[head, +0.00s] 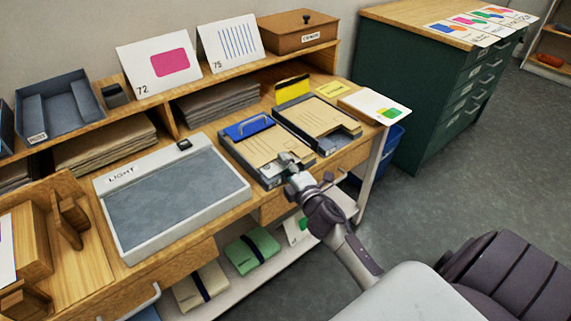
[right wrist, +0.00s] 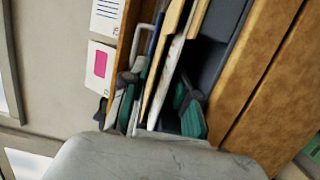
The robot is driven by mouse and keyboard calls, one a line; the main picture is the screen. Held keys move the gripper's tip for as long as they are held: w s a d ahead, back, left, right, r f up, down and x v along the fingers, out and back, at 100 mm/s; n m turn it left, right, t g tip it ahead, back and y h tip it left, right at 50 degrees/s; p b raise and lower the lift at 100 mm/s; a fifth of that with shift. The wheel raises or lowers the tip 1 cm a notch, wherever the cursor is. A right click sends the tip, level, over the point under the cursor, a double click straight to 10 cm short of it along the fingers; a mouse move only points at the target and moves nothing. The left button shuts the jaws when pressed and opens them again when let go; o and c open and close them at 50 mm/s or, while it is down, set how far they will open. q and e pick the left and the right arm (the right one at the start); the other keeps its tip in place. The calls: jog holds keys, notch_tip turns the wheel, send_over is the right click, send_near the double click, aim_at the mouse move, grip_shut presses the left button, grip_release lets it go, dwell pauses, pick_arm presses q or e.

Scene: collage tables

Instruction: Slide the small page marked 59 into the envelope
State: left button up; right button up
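My right gripper (head: 292,165) is at the front edge of the left grey tray, close to the tan envelope (head: 258,150) there. A second tan envelope (head: 312,115) lies in the right tray. In the right wrist view my right gripper (right wrist: 160,95) has its fingers apart, with tan envelope edges (right wrist: 163,58) and a pale sheet edge (right wrist: 172,68) between them. I cannot tell whether the fingers touch them. I can read no 59 on any page; a white page (head: 376,106) with a green patch lies at the table's right end. My left gripper is not in view.
The left tray has a blue clip (head: 248,126), the right one a yellow clip (head: 293,88). A light box (head: 150,165) stands to the left. Cards 72 (head: 157,68) and 75 (head: 232,44) stand on the back shelf. Open floor (head: 440,180) lies to the right.

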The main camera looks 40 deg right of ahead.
jog(key=shift+s+f, duration=0.15)
jog(key=shift+f, duration=0.1)
jog(key=s+a, duration=0.1)
jog(key=s, duration=1)
jog(key=shift+s+a+r, duration=0.15)
jog(key=shift+s+a, duration=0.15)
jog(key=s+a+f+m+g+y+p, duration=0.1)
jog(key=s+a+f+m+g, duration=0.15)
jog(key=f, duration=0.65)
jog(key=s+a+f+m+g+p, duration=0.1)
jog(key=s+f+m+g, duration=0.2)
jog(key=f, duration=0.7)
jog(key=s+a+f+m+g+y+p, duration=0.1)
jog(key=s+a+f+m+g, duration=0.15)
jog(key=f, duration=0.65)
jog(key=s+a+f+m+g+p, duration=0.1)
jog(key=s+f+m+g, duration=0.1)
jog(key=s+f, duration=0.3)
jog(key=s+a+f+m+g+p, duration=0.1)
jog(key=s+f+g, duration=0.3)
jog(key=s, duration=1)
jog(key=s+a+f+m+g+p, duration=0.1)
jog(key=s+a+f+m+g, duration=0.2)
jog(key=s+f, duration=0.4)
jog(key=s, duration=0.3)
jog(key=shift+f+y, duration=0.15)
jog(key=shift+y, duration=0.15)
jog(key=shift+s, duration=0.1)
